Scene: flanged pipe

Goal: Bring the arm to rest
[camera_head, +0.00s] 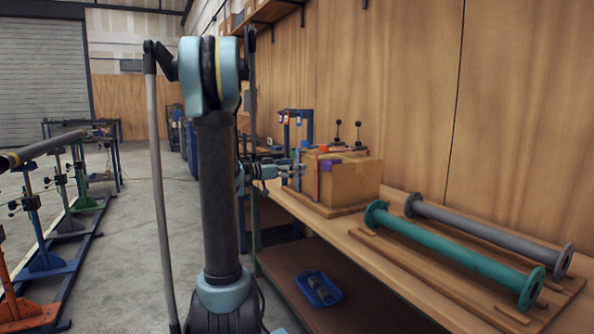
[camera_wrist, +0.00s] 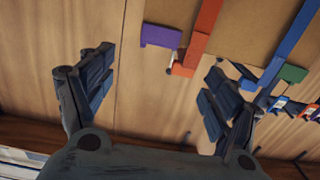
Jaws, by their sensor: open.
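My gripper (camera_head: 288,169) reaches to the right from my upright arm, at the left side of a brown box on the bench in the head view. In the wrist view its two dark fingers (camera_wrist: 160,64) stand wide apart with nothing between them. The box (camera_head: 354,182) carries a purple piece (camera_head: 330,166) and a red strip. In the wrist view the purple piece (camera_wrist: 160,36) and a red bar (camera_wrist: 203,28) lie beyond the fingers, apart from them as far as I can tell. My arm partly hides the bench's far end.
A teal flanged pipe (camera_head: 455,254) and a grey flanged pipe (camera_head: 490,236) lie on the wooden bench (camera_head: 340,230) at right. A blue tray (camera_head: 318,289) sits on the lower shelf. Pipe stands (camera_head: 45,262) line the left. Open floor (camera_head: 122,262) lies between.

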